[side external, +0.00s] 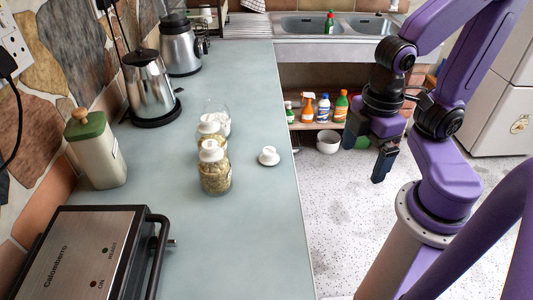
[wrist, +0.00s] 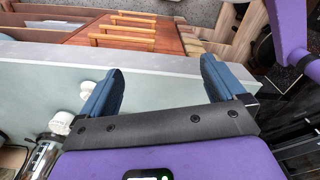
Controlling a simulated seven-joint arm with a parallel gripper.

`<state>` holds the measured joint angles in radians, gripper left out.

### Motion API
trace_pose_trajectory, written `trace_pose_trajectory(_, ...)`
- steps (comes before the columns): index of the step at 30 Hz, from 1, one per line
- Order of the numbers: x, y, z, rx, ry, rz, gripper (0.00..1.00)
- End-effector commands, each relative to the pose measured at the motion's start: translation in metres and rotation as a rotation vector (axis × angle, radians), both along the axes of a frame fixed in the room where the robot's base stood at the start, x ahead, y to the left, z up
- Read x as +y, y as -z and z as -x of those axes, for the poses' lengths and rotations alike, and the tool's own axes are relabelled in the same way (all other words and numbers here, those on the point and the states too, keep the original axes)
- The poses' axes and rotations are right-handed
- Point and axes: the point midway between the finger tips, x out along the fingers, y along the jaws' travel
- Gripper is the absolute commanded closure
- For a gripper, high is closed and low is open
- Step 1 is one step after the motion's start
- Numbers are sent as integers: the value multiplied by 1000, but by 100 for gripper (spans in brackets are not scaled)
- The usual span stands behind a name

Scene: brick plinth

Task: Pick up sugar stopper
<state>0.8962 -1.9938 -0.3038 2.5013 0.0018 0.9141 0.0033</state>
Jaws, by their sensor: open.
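A loose white stopper (side external: 268,156) with a round knob lies on the counter, right of the jars. I take it as the sugar stopper. Behind the jars with white stoppers, a glass jar (side external: 222,122) with white contents appears open. My gripper (side external: 383,168) hangs over the floor beyond the counter's right edge, apart from the stopper, open and empty. In the wrist view, the open jaws (wrist: 163,85) have nothing between them. A white stopper (wrist: 87,89) shows just left of the left finger, which may hide part of it.
A stoppered jar (side external: 214,178) stands left of the loose stopper, with another stoppered jar (side external: 207,127) behind. A grill (side external: 85,255), green-lidded canister (side external: 97,155) and kettle (side external: 150,88) line the left side. The counter (side external: 262,225) is clear in front of the stopper.

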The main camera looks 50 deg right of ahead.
Motion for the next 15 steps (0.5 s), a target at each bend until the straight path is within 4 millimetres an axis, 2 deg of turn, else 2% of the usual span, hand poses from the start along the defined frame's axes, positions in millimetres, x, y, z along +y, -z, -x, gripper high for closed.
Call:
trace_pose_trajectory(5, 7, -4, -18, 3, 141, 2, 3)
trace_pose_trajectory(15, 27, -21, -105, 18, 816, 6, 3)
